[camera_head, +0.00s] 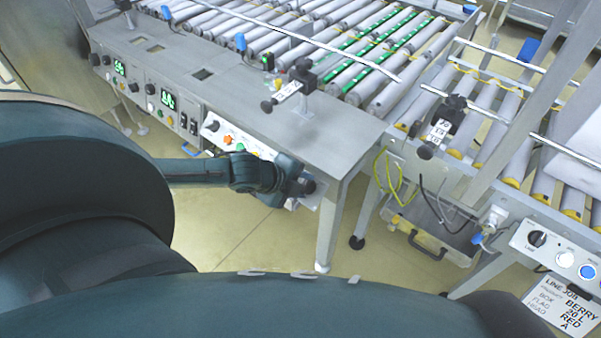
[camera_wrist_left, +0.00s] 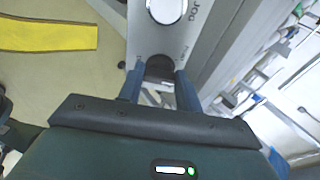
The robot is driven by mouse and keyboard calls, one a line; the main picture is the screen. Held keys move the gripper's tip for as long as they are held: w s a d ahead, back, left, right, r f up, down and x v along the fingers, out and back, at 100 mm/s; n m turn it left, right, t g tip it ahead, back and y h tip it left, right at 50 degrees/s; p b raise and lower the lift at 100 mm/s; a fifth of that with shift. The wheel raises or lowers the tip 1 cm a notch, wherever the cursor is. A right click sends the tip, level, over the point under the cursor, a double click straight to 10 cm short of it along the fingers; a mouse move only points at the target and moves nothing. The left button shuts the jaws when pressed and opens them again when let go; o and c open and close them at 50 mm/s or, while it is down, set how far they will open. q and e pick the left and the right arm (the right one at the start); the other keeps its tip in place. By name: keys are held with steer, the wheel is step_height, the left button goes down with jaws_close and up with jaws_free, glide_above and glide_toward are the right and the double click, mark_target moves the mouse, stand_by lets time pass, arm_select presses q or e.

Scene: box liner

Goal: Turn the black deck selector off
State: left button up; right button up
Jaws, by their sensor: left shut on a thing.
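My left gripper (camera_head: 303,188) reaches the right end of the white control panel (camera_head: 213,131) on the front of the grey machine. In the left wrist view my left gripper (camera_wrist_left: 160,85) has its two blue fingers on either side of a black selector knob (camera_wrist_left: 160,66) and is shut on it. The knob sits on the panel beside a large white button (camera_wrist_left: 166,9) with JOG printed near it. The gripper mostly hides this knob in the head view. The small print beside the knob is too blurred to read, so its setting is unclear. My right gripper is not in view.
Orange (camera_head: 228,140) and green (camera_head: 240,147) buttons are left of my gripper on the panel. A second panel on the right has a black knob (camera_head: 537,239) and blue button (camera_head: 587,272). A job card (camera_head: 560,306) hangs below it. Machine legs stand near my arm.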

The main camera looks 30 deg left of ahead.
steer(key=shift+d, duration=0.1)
arm_select(q)
steer(key=o, duration=0.7)
steer(key=shift+s, duration=0.1)
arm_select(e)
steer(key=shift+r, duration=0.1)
arm_select(q)
steer(key=p+v, duration=0.3)
steer(key=v, duration=1)
steer(key=shift+p, duration=0.35)
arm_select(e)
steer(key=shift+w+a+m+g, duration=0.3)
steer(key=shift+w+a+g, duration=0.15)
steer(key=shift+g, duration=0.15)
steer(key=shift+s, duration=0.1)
arm_select(q)
steer(key=shift+d, duration=0.1)
